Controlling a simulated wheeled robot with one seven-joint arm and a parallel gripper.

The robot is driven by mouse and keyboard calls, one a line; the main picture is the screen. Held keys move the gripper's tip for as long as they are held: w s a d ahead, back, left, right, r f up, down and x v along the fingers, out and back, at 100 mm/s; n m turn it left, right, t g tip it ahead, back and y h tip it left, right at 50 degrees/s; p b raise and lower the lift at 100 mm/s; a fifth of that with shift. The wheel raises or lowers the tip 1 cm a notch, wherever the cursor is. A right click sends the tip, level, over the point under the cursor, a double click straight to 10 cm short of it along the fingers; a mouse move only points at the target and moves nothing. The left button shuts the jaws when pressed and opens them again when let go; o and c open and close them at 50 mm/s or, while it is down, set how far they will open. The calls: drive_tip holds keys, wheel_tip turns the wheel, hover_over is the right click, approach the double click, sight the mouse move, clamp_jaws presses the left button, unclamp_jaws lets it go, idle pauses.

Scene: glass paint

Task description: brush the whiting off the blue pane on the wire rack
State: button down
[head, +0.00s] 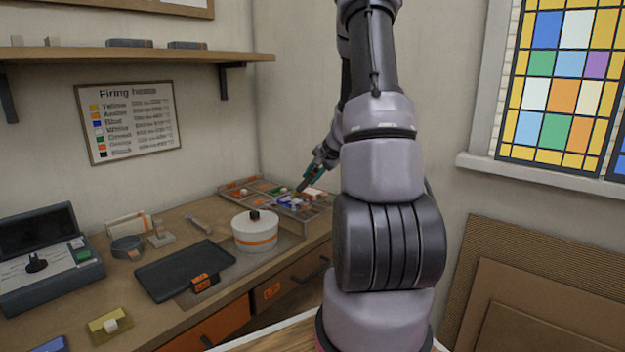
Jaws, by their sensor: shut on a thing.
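The wire rack (318,211) stands on the far right end of the bench. The blue pane (288,204) lies on it, with white patches over the blue. My gripper (305,184) is above the rack, close over the pane. It is shut on a slim dark tool, probably the brush, which slants down to the left toward the pane. The tool is too small to make out well, and I cannot tell whether its tip touches the pane. My arm stands in front of the area right of the rack.
A white pot (254,232) with an orange band stands in front of the rack. A compartment tray (240,186) with coloured pieces sits behind left. A black tray (185,270) and a grey control box (45,262) are on the bench. A shelf (140,54) hangs above.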

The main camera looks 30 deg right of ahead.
drive_tip(key=w, duration=0.6)
drive_tip(key=shift+d+f, duration=0.1)
idle(0.5)
drive_tip(key=shift+f, duration=0.25)
drive_tip(key=shift+f, duration=0.3)
idle(0.3)
drive_tip(key=s+d, duration=0.2)
drive_tip(key=s, duration=0.4)
drive_tip(key=shift+d, duration=0.15)
idle(3.1)
